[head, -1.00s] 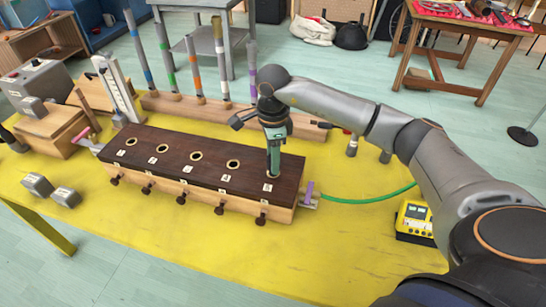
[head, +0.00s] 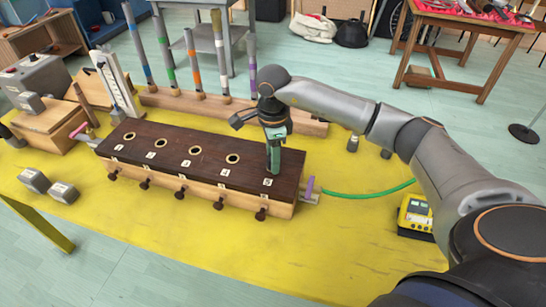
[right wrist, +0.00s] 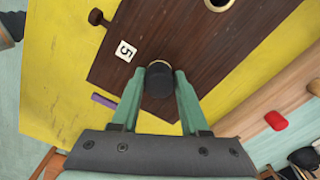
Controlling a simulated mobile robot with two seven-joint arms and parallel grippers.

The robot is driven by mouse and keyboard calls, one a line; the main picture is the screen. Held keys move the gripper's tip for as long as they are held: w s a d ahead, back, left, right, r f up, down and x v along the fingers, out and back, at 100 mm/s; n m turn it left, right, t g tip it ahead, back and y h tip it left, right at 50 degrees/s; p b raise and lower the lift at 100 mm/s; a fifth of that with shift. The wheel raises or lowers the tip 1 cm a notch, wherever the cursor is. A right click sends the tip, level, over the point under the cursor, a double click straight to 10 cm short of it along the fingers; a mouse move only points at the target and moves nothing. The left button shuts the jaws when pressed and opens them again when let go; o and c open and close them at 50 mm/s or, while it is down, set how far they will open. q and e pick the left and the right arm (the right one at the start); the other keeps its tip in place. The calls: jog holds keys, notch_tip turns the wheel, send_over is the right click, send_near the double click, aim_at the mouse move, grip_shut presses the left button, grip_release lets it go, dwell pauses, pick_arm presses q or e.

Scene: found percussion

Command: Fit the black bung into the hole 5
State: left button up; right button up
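The dark wooden box (head: 170,150) lies on the yellow table with a row of brass-ringed holes in its top. Its right-hand end carries a label 5 (right wrist: 125,51). My right gripper (head: 274,172) points down at that end, its green fingers close to the top. In the right wrist view the fingers (right wrist: 159,75) stand on either side of the black bung (right wrist: 158,83) and appear to grip it. Part of a pale ring shows at the bung's far edge; the hole beneath is covered, so how deep the bung sits cannot be told. My left gripper is out of view.
A rack of coloured tubes (head: 194,62) stands behind the box. A green hose (head: 370,193) leaves the box's right end, and a yellow meter (head: 415,214) is at right. The front middle of the table is clear.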

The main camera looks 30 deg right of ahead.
jog(key=o, duration=0.4)
jog(key=shift+s+f, duration=0.1)
jog(key=shift+c, duration=0.2)
notch_tip(320, 180, up, 13)
jog(key=shift+f, duration=0.2)
dwell(0.4)
